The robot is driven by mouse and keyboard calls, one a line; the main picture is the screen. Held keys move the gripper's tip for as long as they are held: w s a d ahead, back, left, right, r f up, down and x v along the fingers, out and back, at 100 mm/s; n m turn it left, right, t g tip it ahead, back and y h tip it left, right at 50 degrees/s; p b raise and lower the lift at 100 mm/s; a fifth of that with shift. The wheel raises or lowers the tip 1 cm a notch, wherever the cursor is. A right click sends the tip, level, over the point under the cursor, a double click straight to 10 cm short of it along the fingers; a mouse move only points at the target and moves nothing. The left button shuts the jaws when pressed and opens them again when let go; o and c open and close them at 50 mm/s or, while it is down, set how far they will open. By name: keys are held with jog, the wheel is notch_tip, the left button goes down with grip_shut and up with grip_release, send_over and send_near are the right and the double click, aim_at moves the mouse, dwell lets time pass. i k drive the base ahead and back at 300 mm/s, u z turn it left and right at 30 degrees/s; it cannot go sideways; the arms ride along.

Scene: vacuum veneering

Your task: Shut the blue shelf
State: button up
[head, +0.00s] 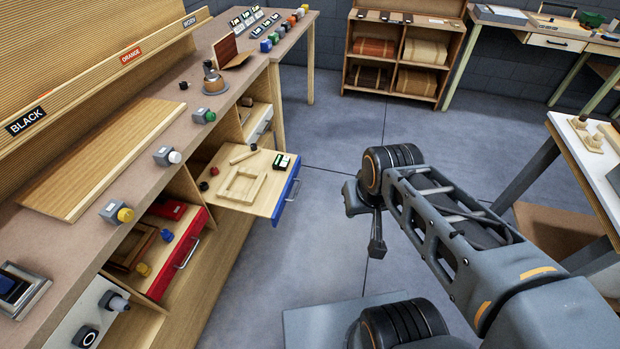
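The blue shelf (237,188) is a light wooden pull-out board with a blue front (287,190) and a metal handle on it. It stands well out from the bench on the left, over the floor. On it lie a square wooden frame, a wooden strip, a green-and-black box and small dark and red pieces. My gripper (376,248) points down over the floor to the right of the blue front, apart from it. It is seen edge-on, so I cannot tell whether its fingers are open or shut. Nothing shows held in it.
Below and nearer is a red-fronted shelf (178,255), partly out, and a white-fronted one (85,320). A grey-white front (259,123) lies beyond the blue shelf. The floor (325,215) between blue front and gripper is clear. A white-topped table (590,150) stands at right.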

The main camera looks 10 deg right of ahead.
aim_at(261, 184)
jog(key=i, duration=1.2)
jog(key=u, duration=0.65)
jog(key=k, duration=1.15)
jog(key=u, duration=0.7)
jog(key=i, duration=1.15)
jog(key=z, duration=0.55)
